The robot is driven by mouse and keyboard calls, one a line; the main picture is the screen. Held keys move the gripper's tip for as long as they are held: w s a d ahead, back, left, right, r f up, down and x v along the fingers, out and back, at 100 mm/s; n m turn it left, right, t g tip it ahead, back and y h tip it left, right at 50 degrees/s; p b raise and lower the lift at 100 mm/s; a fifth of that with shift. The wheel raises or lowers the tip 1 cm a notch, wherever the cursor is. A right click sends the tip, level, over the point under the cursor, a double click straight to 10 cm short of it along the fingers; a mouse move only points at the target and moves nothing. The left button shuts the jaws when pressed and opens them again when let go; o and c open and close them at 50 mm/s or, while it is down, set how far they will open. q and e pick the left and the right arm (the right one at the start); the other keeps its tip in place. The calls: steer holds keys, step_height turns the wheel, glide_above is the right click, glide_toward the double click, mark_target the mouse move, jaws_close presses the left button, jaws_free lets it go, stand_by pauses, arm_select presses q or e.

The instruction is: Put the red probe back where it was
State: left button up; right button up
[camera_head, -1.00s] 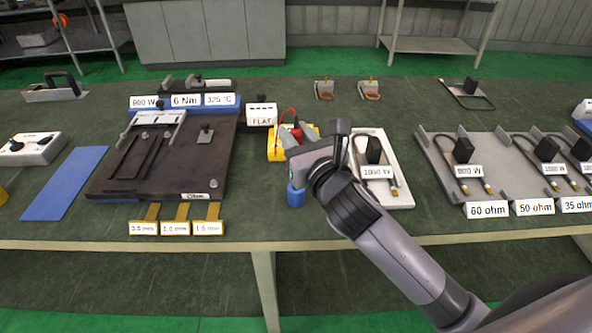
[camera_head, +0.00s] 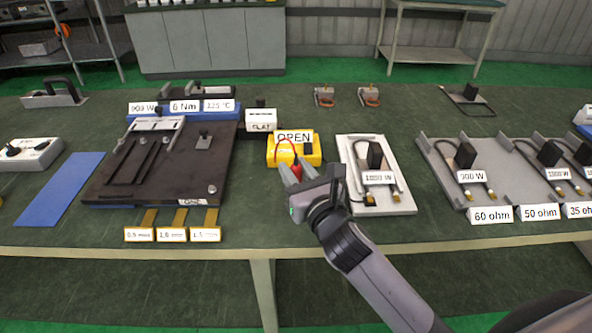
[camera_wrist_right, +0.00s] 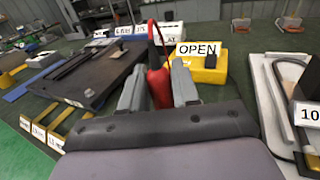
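The red probe (camera_head: 296,173) is between the fingers of my right gripper (camera_head: 299,180). In the right wrist view the red probe (camera_wrist_right: 160,86) stands nearly upright, with a grey finger against each side of the right gripper (camera_wrist_right: 160,92). Its lower tip is hidden. A red lead runs from its top towards the yellow meter (camera_head: 313,159), which stands just behind the gripper. A label reading OPEN (camera_head: 294,137) shows over the meter. A small dark part sits on the meter. My left gripper is not in view.
The white tray (camera_head: 405,207) with a 1000 W element lies right of the gripper. A dark plate fixture (camera_head: 110,180) stands to the left, with brass gauges (camera_head: 180,218) in front of it. A grey rack (camera_head: 433,165) is further right. The table front between fixture and tray is clear.

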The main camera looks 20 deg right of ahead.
steer(key=o, duration=0.4)
steer(key=shift+c, duration=0.2)
steer(key=shift+r, duration=0.15)
steer(key=s+d, duration=0.1)
steer(key=s, duration=1.1)
steer(key=shift+d, duration=0.2)
